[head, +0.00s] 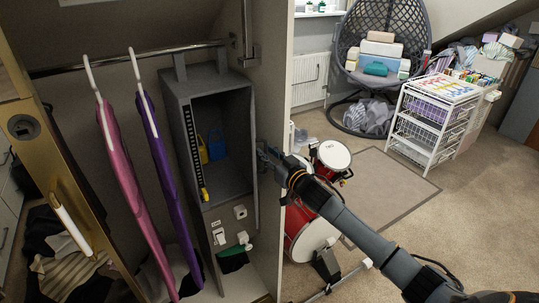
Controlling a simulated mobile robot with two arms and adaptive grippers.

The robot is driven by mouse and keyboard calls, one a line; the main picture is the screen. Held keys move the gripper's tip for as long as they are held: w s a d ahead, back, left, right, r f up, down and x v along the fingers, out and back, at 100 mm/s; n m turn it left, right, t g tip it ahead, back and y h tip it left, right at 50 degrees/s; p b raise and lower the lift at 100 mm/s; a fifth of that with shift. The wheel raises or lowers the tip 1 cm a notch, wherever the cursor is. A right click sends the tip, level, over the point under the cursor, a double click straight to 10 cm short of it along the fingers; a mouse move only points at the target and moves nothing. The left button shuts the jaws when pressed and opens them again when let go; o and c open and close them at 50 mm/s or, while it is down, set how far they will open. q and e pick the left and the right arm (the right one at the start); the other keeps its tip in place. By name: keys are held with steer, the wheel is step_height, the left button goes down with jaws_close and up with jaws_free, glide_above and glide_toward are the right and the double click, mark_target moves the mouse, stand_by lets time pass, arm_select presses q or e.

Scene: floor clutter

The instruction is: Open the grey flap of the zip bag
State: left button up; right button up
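A grey box-shaped hanging bag (178,90) hangs by grey straps from the closet rail. A dark toothed strip like a zip (190,150) runs down its left front edge, with a small yellow piece (204,193) near the lower end. The front looks open; a blue item and a yellow item show inside. I cannot make out a separate flap. My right gripper (266,160) is beside the bag's right edge, near the closet's side panel. Its fingers are small and dark, so contact and opening are unclear. My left gripper is not in view.
Pink (122,170) and purple (165,180) garments hang left of the bag. A closet door (45,150) stands at far left. A red drum set (310,225) stands behind my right arm. A white wire drawer unit (425,130) and hanging chair (350,50) are farther back. Carpet is clear at right.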

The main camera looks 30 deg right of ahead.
steer(key=s+d, duration=0.1)
steer(key=s, duration=1)
steer(key=shift+s, duration=0.4)
steer(key=shift+d, duration=0.1)
steer(key=shift+c, duration=0.3)
steer(key=shift+f, duration=0.15)
steer(key=c, duration=0.4)
steer(key=shift+a+f+n, duration=0.2)
steer(key=shift+a+n, duration=0.15)
steer(key=shift+n, duration=0.45)
jaws_close()
steer(key=a+n+h, duration=0.3)
steer(key=a+n, duration=0.1)
steer(key=n, duration=1)
steer(key=w+p, duration=0.1)
steer(key=w, duration=0.8)
steer(key=shift+w+d+f, duration=0.25)
steer(key=shift+d+f, duration=0.1)
steer(key=shift+f, duration=0.05)
